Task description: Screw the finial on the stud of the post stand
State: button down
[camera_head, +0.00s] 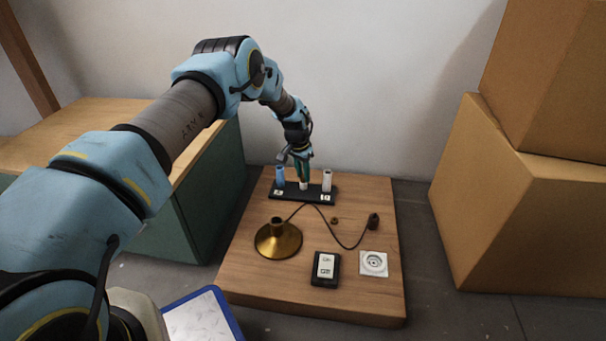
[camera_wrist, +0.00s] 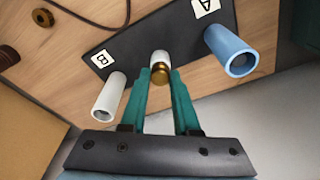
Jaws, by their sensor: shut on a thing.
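The post stand is a black plate (camera_head: 313,195) with a blue tube marked A, a white tube marked B and a short white middle post (camera_head: 304,186). In the wrist view the same middle post (camera_wrist: 161,56) carries a rounded brass piece, which looks like the finial (camera_wrist: 158,69), at its top end. My gripper (camera_wrist: 162,75) has its two green fingers on either side of this brass piece and is shut on it. The thread of the stud is hidden, so I cannot tell how far the finial is on it.
The blue tube (camera_wrist: 230,50) and white tube (camera_wrist: 108,98) stand close on either side of my fingers. On the wooden board (camera_head: 235,275) are a brass lamp base (camera_head: 278,240) with a cord, a small brass ring (camera_head: 334,220), a switch (camera_head: 326,268) and a socket (camera_head: 373,263).

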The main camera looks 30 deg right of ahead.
jog(key=shift+f+m+b, duration=0.2)
jog(key=shift+m+b, duration=0.3)
jog(key=shift+m, duration=0.4)
jog(key=m+g+b, duration=0.1)
jog(key=m+b, duration=0.1)
jog(key=m, duration=0.2)
jog(key=shift+r+m, duration=0.15)
jog(key=shift+m, duration=0.95)
jog(key=shift+b, duration=0.35)
